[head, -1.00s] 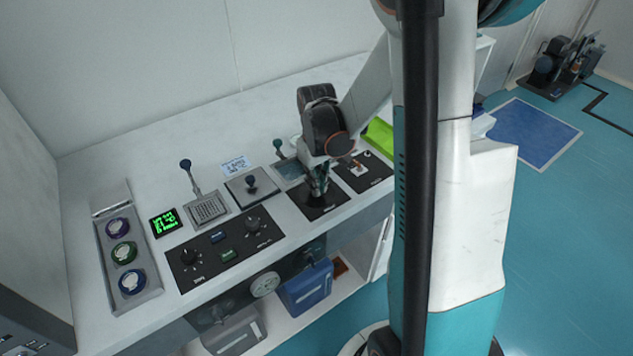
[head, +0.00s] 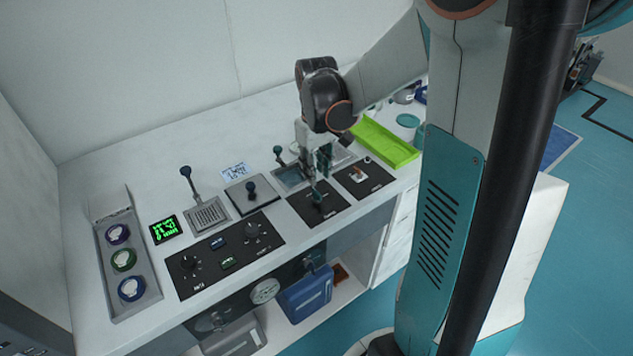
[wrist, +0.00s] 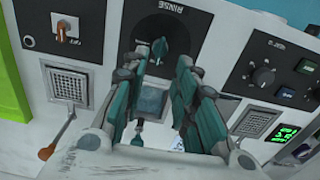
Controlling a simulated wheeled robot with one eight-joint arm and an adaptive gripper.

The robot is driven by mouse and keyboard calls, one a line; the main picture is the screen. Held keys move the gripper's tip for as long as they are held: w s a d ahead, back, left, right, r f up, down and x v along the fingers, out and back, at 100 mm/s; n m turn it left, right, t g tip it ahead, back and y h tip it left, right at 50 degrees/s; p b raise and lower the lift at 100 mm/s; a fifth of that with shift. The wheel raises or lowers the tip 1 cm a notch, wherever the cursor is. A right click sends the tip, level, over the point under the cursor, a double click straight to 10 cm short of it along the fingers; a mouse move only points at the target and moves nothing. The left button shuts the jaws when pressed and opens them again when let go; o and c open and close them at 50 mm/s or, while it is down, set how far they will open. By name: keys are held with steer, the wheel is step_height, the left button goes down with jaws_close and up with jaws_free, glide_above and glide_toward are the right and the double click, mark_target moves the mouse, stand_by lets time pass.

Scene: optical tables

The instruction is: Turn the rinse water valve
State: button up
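The rinse valve is a round dark knob with a teal grip (wrist: 160,48), on a black panel (wrist: 177,18) lettered RINSE in the wrist view. In the head view the knob (head: 316,196) stands on its panel (head: 324,212) near the front of the worktop. My gripper (wrist: 158,72) is open and empty. Its two teal fingers are spread, with the knob beyond the gap between their tips. In the head view my gripper (head: 320,172) hangs just above the knob, seemingly apart from it. The exact gap is hard to judge.
To the right is a panel with an orange-red switch (head: 360,175) and a green tray (head: 386,143). Another lever (head: 279,152) stands behind.

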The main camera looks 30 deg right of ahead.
steer(key=shift+r, duration=2.35)
